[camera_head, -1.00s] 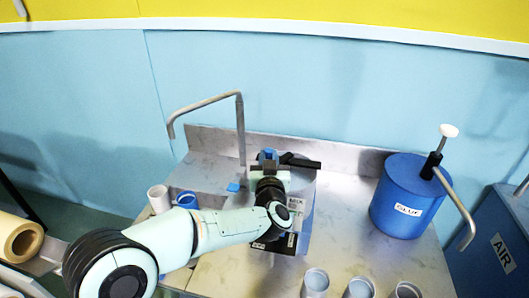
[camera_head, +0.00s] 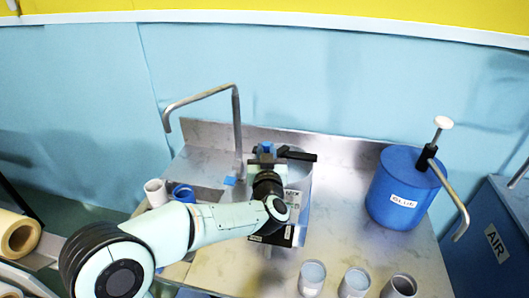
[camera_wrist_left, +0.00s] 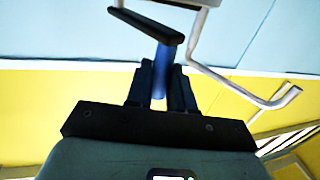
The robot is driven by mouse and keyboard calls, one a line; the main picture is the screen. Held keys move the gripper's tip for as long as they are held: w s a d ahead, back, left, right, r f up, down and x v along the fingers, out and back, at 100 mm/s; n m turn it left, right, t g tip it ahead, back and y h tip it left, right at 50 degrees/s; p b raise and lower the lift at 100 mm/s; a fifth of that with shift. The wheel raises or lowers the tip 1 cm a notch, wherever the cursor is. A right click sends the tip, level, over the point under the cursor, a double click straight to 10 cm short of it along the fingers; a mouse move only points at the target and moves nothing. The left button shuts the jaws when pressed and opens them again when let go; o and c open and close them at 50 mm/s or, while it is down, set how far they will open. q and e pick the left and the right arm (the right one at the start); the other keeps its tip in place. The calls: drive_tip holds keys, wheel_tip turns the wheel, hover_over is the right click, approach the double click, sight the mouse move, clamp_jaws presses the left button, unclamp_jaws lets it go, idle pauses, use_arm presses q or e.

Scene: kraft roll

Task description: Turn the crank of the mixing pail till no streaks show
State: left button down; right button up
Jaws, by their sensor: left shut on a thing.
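The mixing pail (camera_head: 293,198) is a grey metal can with a MIX label on the steel counter, partly hidden behind my left arm. Its black crank arm (camera_head: 299,155) lies across the top, and it also shows in the wrist view (camera_wrist_left: 146,24). My left gripper (camera_head: 266,158) is shut on the blue crank grip (camera_head: 266,147). In the left wrist view the dark fingers (camera_wrist_left: 160,87) stand on both sides of the blue grip (camera_wrist_left: 163,60). The pail's contents are hidden, so I cannot tell about streaks. My right gripper is not in view.
A bent metal spout (camera_head: 236,125) rises behind the pail. A blue GLUE can (camera_head: 400,185) with a pump stands right. Several cups line the front edge, one of them here (camera_head: 312,276). A white cup (camera_head: 156,191) and a blue ring (camera_head: 184,193) sit left. An AIR box (camera_head: 497,235) is far right.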

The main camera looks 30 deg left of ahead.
use_arm(q)
drive_tip(key=shift+w+d+r, duration=0.2)
drive_tip(key=shift+d+r, duration=0.1)
drive_tip(key=shift+d, duration=0.15)
drive_tip(key=c, duration=1.2)
unclamp_jaws()
drive_tip(key=shift+o, duration=0.8)
drive_tip(key=shift+w+f+h, duration=0.1)
drive_tip(key=shift+w+h, duration=0.2)
drive_tip(key=shift+s+a+f, duration=0.1)
drive_tip(key=shift+f, duration=0.05)
drive_tip(key=s+d, duration=0.2)
drive_tip(key=d, duration=0.5)
drive_tip(key=s+d, duration=0.3)
drive_tip(key=d, duration=0.4)
drive_tip(key=shift+d+b, duration=0.25)
drive_tip(key=shift+b, duration=0.1)
